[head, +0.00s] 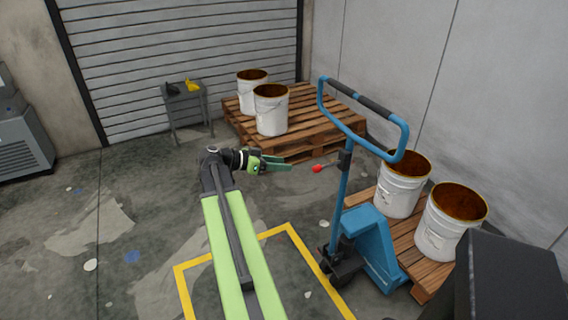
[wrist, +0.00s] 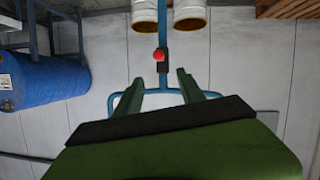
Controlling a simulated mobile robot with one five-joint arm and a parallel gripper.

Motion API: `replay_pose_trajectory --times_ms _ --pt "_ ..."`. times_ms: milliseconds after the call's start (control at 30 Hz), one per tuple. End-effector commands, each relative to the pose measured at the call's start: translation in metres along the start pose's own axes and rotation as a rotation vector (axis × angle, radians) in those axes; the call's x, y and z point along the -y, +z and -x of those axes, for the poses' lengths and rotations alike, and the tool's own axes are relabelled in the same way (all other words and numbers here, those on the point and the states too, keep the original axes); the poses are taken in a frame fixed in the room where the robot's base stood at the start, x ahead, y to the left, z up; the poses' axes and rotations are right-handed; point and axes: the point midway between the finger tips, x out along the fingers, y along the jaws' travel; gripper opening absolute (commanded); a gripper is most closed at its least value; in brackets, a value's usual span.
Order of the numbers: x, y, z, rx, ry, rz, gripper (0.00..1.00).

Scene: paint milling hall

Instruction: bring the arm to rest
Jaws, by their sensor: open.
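My arm reaches out over the floor, its green links running up the middle of the head view. My gripper (head: 278,164) is at its end, pointing right towards the blue pallet truck (head: 372,245). The green jaws are apart and empty in the wrist view (wrist: 159,84). A red knob (head: 318,168) on a short lever sticks out from the truck's handle column, just right of the fingertips. The knob (wrist: 159,56) shows between and beyond the jaws in the wrist view, which looks upside down. I see a gap between jaws and knob in the head view.
White buckets (head: 403,184) of brown contents stand on a pallet (head: 425,273) at the truck. Two more buckets (head: 271,109) stand on stacked pallets (head: 303,140) at the back. A small grey table (head: 188,97) stands by the shutter. A blue drum (wrist: 40,82) shows in the wrist view. Floor at left is clear.

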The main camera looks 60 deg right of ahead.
Motion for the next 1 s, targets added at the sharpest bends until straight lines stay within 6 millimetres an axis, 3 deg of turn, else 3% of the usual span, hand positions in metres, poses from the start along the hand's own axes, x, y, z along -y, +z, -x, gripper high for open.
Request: replay_pose_trajectory --times_ms 333,433,467,567,600,733,867,1000 --pt "0.001 0.000 0.002 -0.001 -0.004 0.002 0.46" --pt "0.013 0.004 0.031 -0.010 -0.048 0.019 0.46" --pt "0.018 0.006 0.047 -0.015 -0.072 0.028 0.46" --pt "0.036 0.023 0.121 -0.031 -0.185 0.073 0.46" --pt "0.041 0.038 0.154 -0.016 -0.240 0.095 0.46" --pt "0.039 0.100 0.251 0.091 -0.406 0.224 0.46" --pt "0.014 0.171 0.338 0.213 -0.570 0.479 0.46" --pt "-0.036 0.247 0.420 0.337 -0.763 0.843 0.46"
